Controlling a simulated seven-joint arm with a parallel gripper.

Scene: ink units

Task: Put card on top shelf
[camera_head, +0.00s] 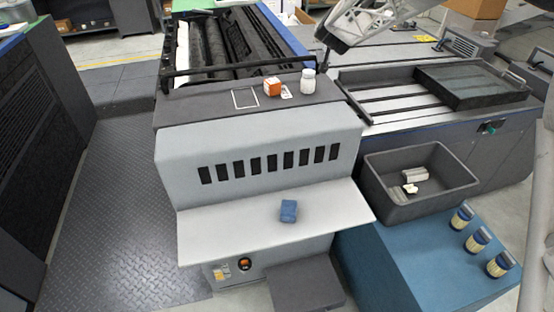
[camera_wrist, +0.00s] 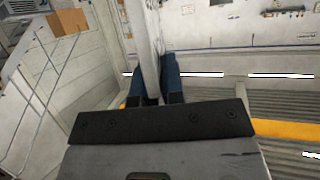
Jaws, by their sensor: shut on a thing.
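In the wrist view, the two dark blue fingers of my gripper (camera_wrist: 158,82) are shut on a pale, thin, upright strip, which looks like the card (camera_wrist: 145,40) seen nearly edge-on. In the head view, my gripper (camera_head: 326,62) is at the upper middle, behind and right of the dark top shelf (camera_head: 210,112). The card cannot be made out there. The top shelf is the flat top of the grey ink unit and bears a white square outline (camera_head: 245,98).
An orange and white box (camera_head: 272,87) and a white bottle (camera_head: 308,82) stand on the top shelf, right of the outline. A blue block (camera_head: 288,211) lies on the lower pale shelf (camera_head: 235,232). A dark bin (camera_head: 430,195) and several jars (camera_head: 478,239) are at right.

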